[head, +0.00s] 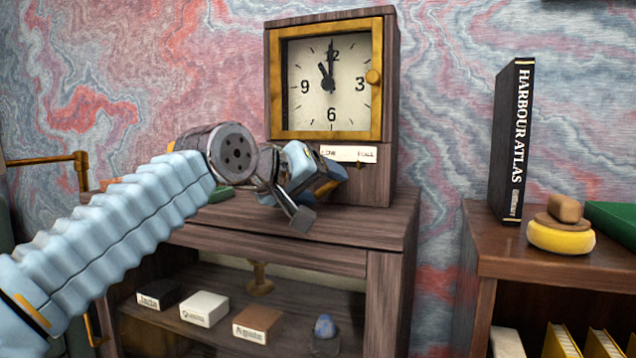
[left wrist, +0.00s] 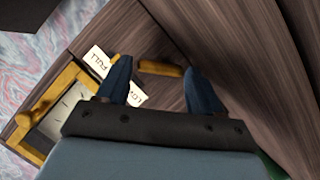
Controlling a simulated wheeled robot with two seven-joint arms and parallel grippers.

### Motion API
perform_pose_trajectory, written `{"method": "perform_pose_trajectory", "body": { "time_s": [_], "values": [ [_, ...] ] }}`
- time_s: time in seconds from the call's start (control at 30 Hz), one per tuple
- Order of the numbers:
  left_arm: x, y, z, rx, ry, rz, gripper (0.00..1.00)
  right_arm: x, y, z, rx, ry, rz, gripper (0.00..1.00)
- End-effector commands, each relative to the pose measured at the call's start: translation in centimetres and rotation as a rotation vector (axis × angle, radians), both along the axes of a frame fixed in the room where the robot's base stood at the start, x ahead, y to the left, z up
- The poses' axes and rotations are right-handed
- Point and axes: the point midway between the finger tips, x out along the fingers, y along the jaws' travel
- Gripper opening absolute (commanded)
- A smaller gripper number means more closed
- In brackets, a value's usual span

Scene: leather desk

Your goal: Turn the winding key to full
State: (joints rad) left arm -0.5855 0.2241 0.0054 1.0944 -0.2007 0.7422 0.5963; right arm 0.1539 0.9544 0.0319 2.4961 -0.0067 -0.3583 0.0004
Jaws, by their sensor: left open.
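A dark wooden clock (head: 390,120) with a gold-framed dial stands on the cabinet. Below its dial is a white label (head: 348,153), partly hidden; in the left wrist view the label (left wrist: 98,62) reads FULL at one end. A brass bar (left wrist: 160,68), which looks like the winding key, shows in the left wrist view just beyond and between my left fingertips. My left gripper (head: 328,182) is open in front of the clock's lower part. I cannot tell whether the fingers touch the bar. My right gripper is not in view.
The clock stands on a wooden cabinet (head: 385,228) with small labelled boxes (head: 204,308) on the shelf below. At the right, a second shelf unit (head: 490,262) holds a black book (head: 512,140) and a yellow round object (head: 560,236). A brass rail (head: 82,172) is at the left.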

Motion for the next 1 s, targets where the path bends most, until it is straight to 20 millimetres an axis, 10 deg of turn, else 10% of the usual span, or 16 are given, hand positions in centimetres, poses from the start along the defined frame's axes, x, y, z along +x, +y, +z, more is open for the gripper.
{"method": "perform_pose_trajectory", "body": {
  "time_s": [0.17, 0.43, 1.0],
  "values": [
    [-0.02, 0.03, 0.01, 0.000, -0.001, 0.001, 0.64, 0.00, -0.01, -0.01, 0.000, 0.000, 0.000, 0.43],
    [-0.02, 0.05, 0.02, 0.000, 0.000, 0.000, 0.25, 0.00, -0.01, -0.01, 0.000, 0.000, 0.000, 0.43],
    [-0.11, -0.24, 0.21, 0.209, -0.069, 0.000, 0.25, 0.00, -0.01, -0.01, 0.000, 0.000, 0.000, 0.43]
  ]
}}
